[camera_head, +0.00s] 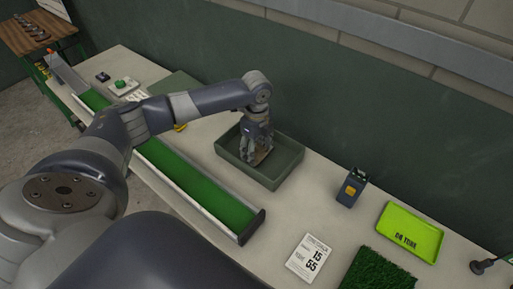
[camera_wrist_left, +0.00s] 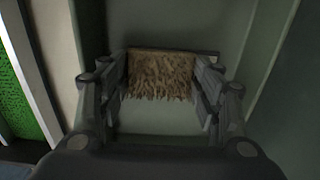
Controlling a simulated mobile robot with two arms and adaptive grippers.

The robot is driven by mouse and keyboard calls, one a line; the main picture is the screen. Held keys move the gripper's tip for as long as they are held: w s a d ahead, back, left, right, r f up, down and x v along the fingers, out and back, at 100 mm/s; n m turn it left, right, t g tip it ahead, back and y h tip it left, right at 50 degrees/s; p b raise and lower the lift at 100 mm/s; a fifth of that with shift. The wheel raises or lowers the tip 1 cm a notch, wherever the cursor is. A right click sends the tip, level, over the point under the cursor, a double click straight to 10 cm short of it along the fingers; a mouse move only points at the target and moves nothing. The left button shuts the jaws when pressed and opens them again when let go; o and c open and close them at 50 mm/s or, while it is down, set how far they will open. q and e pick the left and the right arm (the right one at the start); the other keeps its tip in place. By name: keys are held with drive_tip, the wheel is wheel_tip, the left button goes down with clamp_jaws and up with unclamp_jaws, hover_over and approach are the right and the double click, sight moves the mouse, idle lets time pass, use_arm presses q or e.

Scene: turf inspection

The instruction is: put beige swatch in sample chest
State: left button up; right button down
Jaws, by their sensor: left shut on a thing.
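The beige swatch (camera_wrist_left: 162,76) is a tufted, straw-coloured piece held between the fingers of my left gripper (camera_wrist_left: 162,90) in the left wrist view. In the head view the left gripper (camera_head: 258,150) points down inside the open grey-green sample chest (camera_head: 284,170), and a bit of the swatch (camera_head: 262,156) shows at its fingertips. The chest's walls surround the gripper. The chest floor (camera_wrist_left: 170,122) shows beneath the swatch in the wrist view. I cannot tell whether the swatch touches the floor. My right gripper is not in view.
A long green turf channel (camera_head: 200,187) runs along the front of the bench. A dark blue device (camera_head: 351,187), a lime tray (camera_head: 409,232), a printed card (camera_head: 311,258) and a green turf piece (camera_head: 378,272) stand to the right. A wall rises behind the bench.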

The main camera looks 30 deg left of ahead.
sight(257, 151)
use_arm(q)
drive_tip(key=shift+f, duration=0.2)
drive_tip(key=shift+f, duration=0.15)
drive_tip(key=o, duration=0.5)
drive_tip(key=shift+c, duration=0.2)
wheel_tip(257, 151, up, 12)
drive_tip(key=b, duration=0.2)
drive_tip(key=shift+r, duration=0.2)
